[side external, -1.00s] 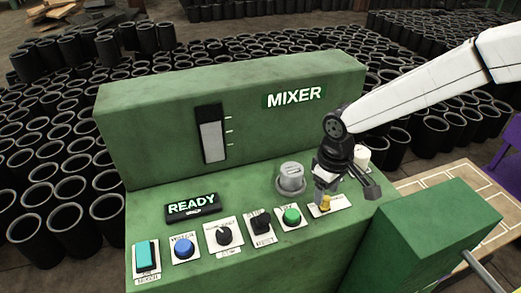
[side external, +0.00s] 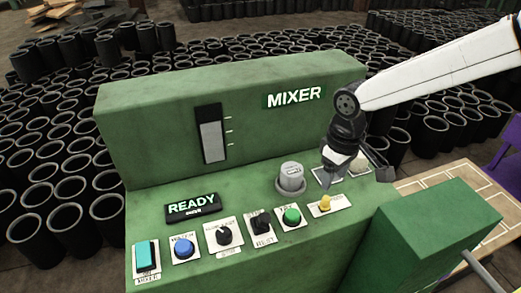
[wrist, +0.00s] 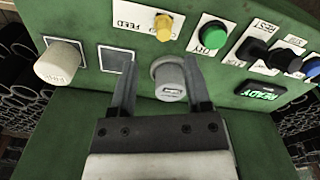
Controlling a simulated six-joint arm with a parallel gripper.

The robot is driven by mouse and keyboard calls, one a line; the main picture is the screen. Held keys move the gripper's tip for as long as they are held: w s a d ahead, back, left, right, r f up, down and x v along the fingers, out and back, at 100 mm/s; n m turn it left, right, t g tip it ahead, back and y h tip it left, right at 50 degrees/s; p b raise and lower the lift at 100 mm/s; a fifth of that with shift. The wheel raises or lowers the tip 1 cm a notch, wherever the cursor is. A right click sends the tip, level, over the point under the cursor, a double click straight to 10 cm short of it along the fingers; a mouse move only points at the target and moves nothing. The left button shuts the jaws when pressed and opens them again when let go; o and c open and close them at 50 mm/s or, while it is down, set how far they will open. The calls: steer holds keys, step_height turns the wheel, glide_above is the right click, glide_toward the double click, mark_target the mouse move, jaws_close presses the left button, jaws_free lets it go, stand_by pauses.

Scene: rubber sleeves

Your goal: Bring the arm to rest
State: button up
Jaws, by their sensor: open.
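My gripper (side external: 328,172) is open and empty above the right part of the green mixer panel. In the wrist view its two fingers (wrist: 160,56) are spread apart, with the grey cylinder (wrist: 169,82) visible between them; that cylinder stands on the panel (side external: 291,178). The yellow knob (side external: 325,203) is on its white label just below the gripper in the side view, apart from the fingers. It also shows in the wrist view (wrist: 164,28). The display (side external: 192,204) reads READY.
A row of controls runs left: green button (side external: 291,216), black knobs, blue button (side external: 183,248) and teal switch (side external: 146,257). A white cylinder (wrist: 58,63) stands beside an empty square pad (wrist: 115,60). A green box (side external: 435,220) stands right. Black sleeves crowd the floor behind.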

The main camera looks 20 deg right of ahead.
steer(key=s+d+m, duration=0.1)
steer(key=s+d, duration=0.2)
steer(key=d, duration=0.2)
steer(key=s+d+f+m+t, duration=0.1)
steer(key=s+d, duration=0.3)
steer(key=d, duration=0.2)
steer(key=s+d+m+t, duration=0.1)
steer(key=s+d+m, duration=0.1)
steer(key=s+d, duration=0.2)
steer(key=shift+d+f, duration=0.2)
steer(key=shift+d, duration=0.45)
steer(key=shift+d+f, duration=0.2)
steer(key=shift+d, duration=0.4)
steer(key=shift+s+d+f, duration=0.1)
steer(key=shift+s+d, duration=0.2)
steer(key=shift+s, duration=0.05)
